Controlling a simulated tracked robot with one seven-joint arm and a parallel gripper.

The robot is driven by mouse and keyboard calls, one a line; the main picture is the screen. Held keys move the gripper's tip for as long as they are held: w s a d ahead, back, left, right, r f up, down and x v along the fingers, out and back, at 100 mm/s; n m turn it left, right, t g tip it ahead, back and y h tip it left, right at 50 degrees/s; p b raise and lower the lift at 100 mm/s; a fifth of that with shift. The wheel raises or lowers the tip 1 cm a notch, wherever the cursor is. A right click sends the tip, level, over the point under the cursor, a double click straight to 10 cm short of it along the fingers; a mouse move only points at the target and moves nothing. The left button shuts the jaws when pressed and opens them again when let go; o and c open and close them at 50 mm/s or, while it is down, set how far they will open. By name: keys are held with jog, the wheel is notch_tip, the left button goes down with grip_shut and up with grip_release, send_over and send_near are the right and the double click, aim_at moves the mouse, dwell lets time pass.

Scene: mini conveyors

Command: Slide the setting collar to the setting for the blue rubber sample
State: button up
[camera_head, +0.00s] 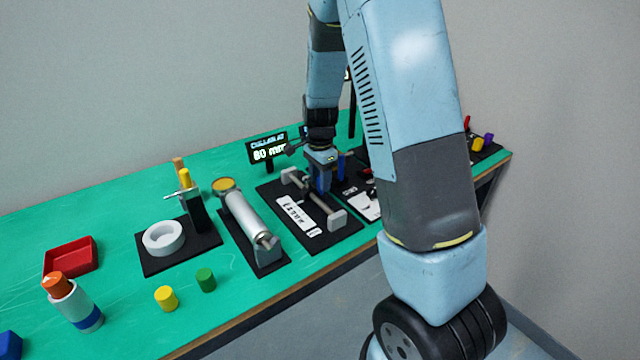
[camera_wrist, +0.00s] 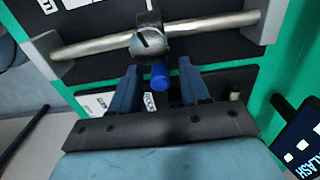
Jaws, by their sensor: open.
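The setting collar (camera_wrist: 148,42) is dark with a round slotted metal screw head, on a steel rod (camera_wrist: 95,45) between two grey end blocks. In the head view my gripper (camera_head: 323,187) points down over this rod and hides the collar. In the wrist view my gripper (camera_wrist: 158,72) is open, with the collar just beyond its fingertips and not between them. A blue cylinder (camera_wrist: 160,77) shows between the fingers; I cannot tell if it is the rubber sample. A white printed card (camera_head: 295,213) lies beside the rod, its text too small to read.
A display (camera_head: 267,149) behind the rod reads 80 mm. A silver cylinder (camera_head: 247,217) on a black plate stands to the left, then a white ring (camera_head: 163,238). Yellow (camera_head: 166,298) and green (camera_head: 205,280) cylinders stand near the front edge. A red tray (camera_head: 71,257) is far left.

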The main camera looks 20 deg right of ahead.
notch_tip(320, 180, up, 12)
jog(key=shift+f, duration=0.15)
dwell(0.5)
jog(key=s+d+r+n+t, duration=0.1)
jog(key=s+r+n+t, duration=0.2)
jog(key=s+r+n, duration=0.7)
jog(key=s+r+n+t, duration=0.1)
jog(key=s+r+n, duration=0.1)
jog(key=s, duration=0.7)
jog(key=s+r+n+t, duration=0.1)
jog(key=s+r, duration=0.3)
jog(key=s, duration=0.5)
jog(key=shift+n+t, duration=0.3)
jog(key=shift+n, duration=0.4)
jog(key=shift+c, duration=0.4)
